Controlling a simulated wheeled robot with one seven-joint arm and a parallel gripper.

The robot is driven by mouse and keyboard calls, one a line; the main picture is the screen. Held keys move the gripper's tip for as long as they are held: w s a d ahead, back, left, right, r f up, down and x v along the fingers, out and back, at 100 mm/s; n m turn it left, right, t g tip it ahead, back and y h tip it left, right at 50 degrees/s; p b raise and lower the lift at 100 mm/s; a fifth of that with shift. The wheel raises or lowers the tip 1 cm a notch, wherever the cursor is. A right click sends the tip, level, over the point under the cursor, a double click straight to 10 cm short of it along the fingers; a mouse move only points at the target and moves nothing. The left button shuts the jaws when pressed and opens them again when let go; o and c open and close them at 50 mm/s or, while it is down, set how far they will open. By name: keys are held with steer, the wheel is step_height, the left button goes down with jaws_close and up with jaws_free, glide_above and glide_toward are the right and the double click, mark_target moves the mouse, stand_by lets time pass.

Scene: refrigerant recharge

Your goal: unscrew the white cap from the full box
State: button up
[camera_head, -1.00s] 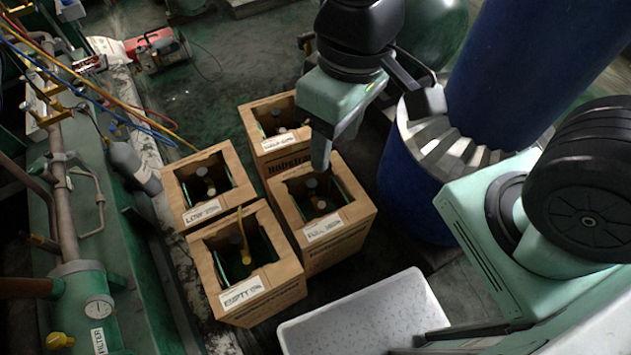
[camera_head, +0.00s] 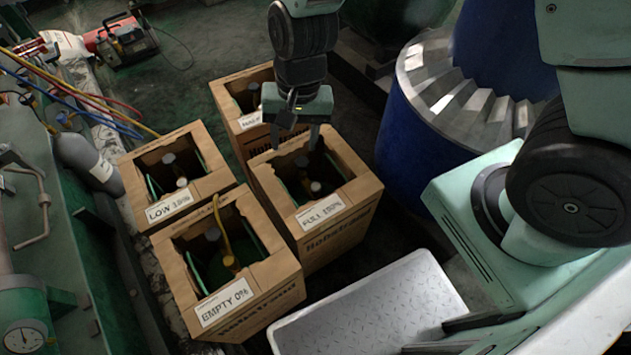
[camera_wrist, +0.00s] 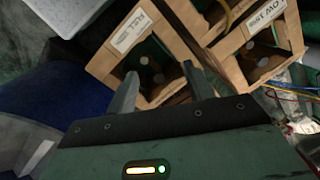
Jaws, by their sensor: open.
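The full box (camera_head: 334,224) is a brown carton labelled "FULL 100%", open at the top.
Boxes labelled "EMPTY 0%" (camera_head: 283,285) and "LOW" (camera_head: 131,184) stand to the left, and another box (camera_head: 222,99) stands behind. A white tray (camera_head: 385,300) lies in front. A blue drum (camera_head: 405,150) stands to the right. Hoses (camera_head: 85,100) run at the left.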

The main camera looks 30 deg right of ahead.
mark_target(316, 186)
steer(key=w+d+f+m+b, duration=0.1)
steer(key=d+f+b, duration=0.1)
steer(key=f, duration=0.4)
steer(key=w+d+f+m+h+b, duration=0.1)
steer(key=d+f+m+b, duration=0.1)
steer(key=f, duration=0.5)
steer(key=w+d+f+m+b, duration=0.2)
steer(key=f+b, duration=0.1)
steer(key=f, duration=0.4)
steer(key=shift+w+d+f+h, duration=0.1)
steer(key=shift+d+f+h, duration=0.1)
steer(key=shift+h, duration=0.1)
step_height(316, 186, down, 8)
steer(key=b, duration=0.9)
steer(key=shift+f, duration=0.2)
steer(key=shift+r, duration=0.2)
steer(key=shift+f, duration=0.2)
steer(key=c, duration=1)
steer(key=shift+n+p, duration=0.7)
steer(key=shift+n, duration=0.9)
